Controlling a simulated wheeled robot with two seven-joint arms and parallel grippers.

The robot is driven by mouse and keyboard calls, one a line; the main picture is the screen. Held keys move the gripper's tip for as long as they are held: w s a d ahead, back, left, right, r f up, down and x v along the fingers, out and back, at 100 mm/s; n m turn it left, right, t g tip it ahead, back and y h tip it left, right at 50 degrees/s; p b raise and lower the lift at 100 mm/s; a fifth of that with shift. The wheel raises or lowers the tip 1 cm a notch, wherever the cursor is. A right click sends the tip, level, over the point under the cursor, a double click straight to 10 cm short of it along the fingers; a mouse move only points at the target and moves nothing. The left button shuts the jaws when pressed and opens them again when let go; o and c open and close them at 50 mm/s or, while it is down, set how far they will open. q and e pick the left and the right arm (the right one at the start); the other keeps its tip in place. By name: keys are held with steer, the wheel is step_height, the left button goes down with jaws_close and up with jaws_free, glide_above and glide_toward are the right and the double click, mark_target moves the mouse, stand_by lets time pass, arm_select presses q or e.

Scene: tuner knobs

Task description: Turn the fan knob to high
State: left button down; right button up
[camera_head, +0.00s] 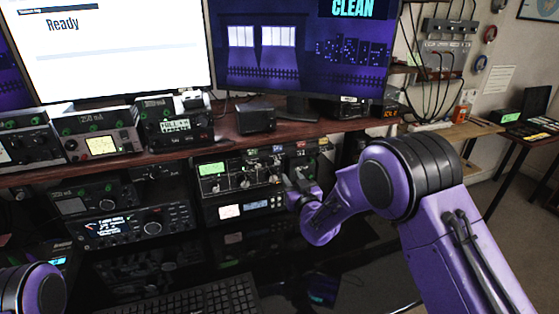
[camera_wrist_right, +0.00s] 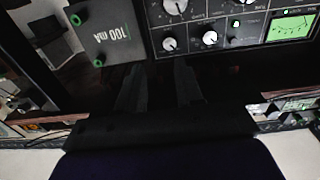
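The tuner panel (camera_head: 240,172) has a lit green meter and several knobs, and stands under the desk shelf. In the right wrist view, rotated, it shows white-capped knobs (camera_wrist_right: 209,38), another knob (camera_wrist_right: 169,44) and the green meter (camera_wrist_right: 292,27). Labels are too small to read, so I cannot tell which knob is the fan knob. My right gripper (camera_head: 298,180) is at the panel's right end. In the wrist view its two dark fingers (camera_wrist_right: 159,78) are apart with nothing between them, short of the knobs. My left gripper is out of view; only a purple arm link shows lower left.
A box marked 100 mA (camera_wrist_right: 108,33) sits beside the panel in the wrist view. A wooden shelf (camera_head: 230,137) runs above the panel. Other radios (camera_head: 130,222) stand to the left, and a keyboard (camera_head: 190,298) lies below.

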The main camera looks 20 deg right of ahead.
mark_target(277, 163)
steer(key=shift+y, duration=0.3)
steer(key=w, duration=0.2)
steer(key=w+a+p, duration=0.1)
steer(key=w, duration=0.2)
steer(key=w+a, duration=0.1)
steer(key=w, duration=0.1)
steer(key=shift+w+f, duration=0.1)
steer(key=shift+w, duration=0.15)
steer(key=shift+w+d, duration=0.1)
steer(key=shift+w, duration=0.3)
steer(key=shift+w+d+p, duration=0.1)
steer(key=shift+d+p, duration=0.05)
steer(key=shift+p, duration=0.15)
